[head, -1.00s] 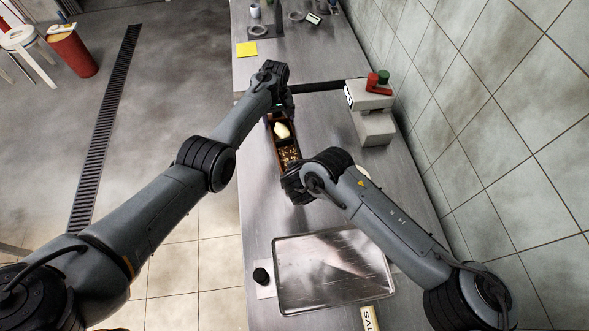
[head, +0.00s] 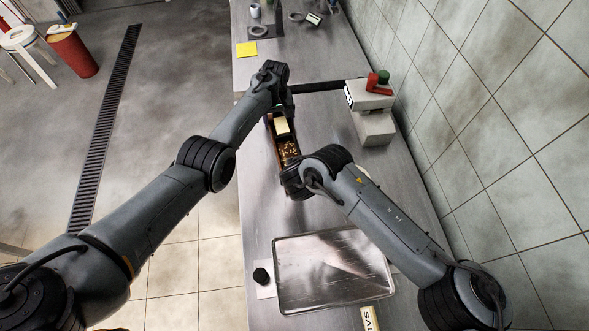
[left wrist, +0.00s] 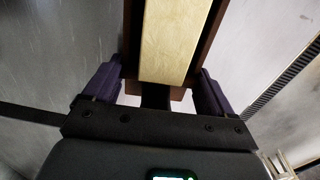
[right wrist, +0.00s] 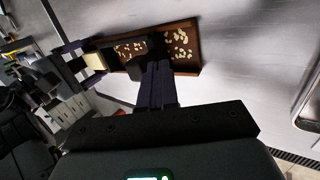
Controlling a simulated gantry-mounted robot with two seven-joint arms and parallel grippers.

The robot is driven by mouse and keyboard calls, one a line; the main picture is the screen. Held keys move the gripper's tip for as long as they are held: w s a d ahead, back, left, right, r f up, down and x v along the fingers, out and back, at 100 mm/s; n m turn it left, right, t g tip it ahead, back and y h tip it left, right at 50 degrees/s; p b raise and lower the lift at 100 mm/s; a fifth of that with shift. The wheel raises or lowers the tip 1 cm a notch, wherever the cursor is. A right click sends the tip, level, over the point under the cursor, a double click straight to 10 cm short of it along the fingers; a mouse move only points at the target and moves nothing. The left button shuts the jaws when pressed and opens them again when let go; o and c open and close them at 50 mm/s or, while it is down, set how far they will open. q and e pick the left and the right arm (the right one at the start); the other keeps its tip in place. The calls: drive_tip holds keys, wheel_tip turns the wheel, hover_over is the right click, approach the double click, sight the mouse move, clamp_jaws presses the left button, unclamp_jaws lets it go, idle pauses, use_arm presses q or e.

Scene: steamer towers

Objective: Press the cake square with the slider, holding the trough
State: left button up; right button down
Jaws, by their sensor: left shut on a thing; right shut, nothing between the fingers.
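The brown trough (head: 270,146) lies along the steel table, with nut-like pieces inside. Whether fingertips and slider touch is unclear.
A metal tray (head: 332,270) lies at the near end of the table, beside a small black knob (head: 261,276). A pale machine with red and green parts (head: 371,115) stands right of the trough. A yellow note (head: 247,49) lies farther back.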

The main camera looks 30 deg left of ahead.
use_arm(q)
drive_tip(key=shift+f, duration=0.1)
use_arm(e)
drive_tip(key=shift+s+d, duration=0.1)
drive_tip(key=shift+d, duration=0.05)
wheel_tip(320, 180, up, 7)
idle(0.6)
use_arm(q)
drive_tip(key=o, duration=1.1)
